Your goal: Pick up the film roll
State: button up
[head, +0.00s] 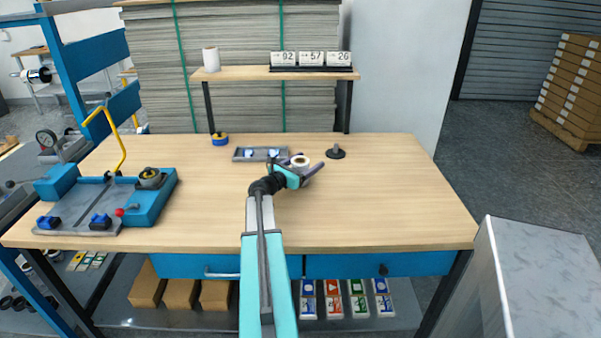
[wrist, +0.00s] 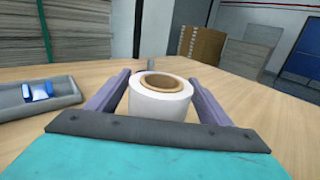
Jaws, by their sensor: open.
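The film roll (head: 301,160) is a white roll with a brown core, standing upright on the wooden workbench (head: 390,205). In the wrist view the film roll (wrist: 160,101) stands between the two purple fingers of my gripper (wrist: 158,88). My gripper (head: 304,163) is open around the roll. Small gaps seem to show between the roll and the fingers. The lower part of the roll is hidden behind the gripper's dark front edge in the wrist view.
A grey tray (head: 238,155) with blue-and-white pieces lies just left of the roll. A dark round stand (head: 336,153) is at its right. A second white roll (head: 211,59) stands on the raised shelf (head: 240,73). A blue fixture (head: 150,203) fills the bench's left; the right is clear.

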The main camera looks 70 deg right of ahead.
jog(key=shift+c, duration=0.2)
dwell(0.4)
jog(key=c, duration=1.2)
jog(key=shift+r, duration=0.15)
jog(key=shift+r, duration=0.85)
jog(key=w+a+r+b, duration=0.2)
jog(key=a+r, duration=0.1)
jog(key=a, duration=1.2)
jog(key=shift+a, duration=0.4)
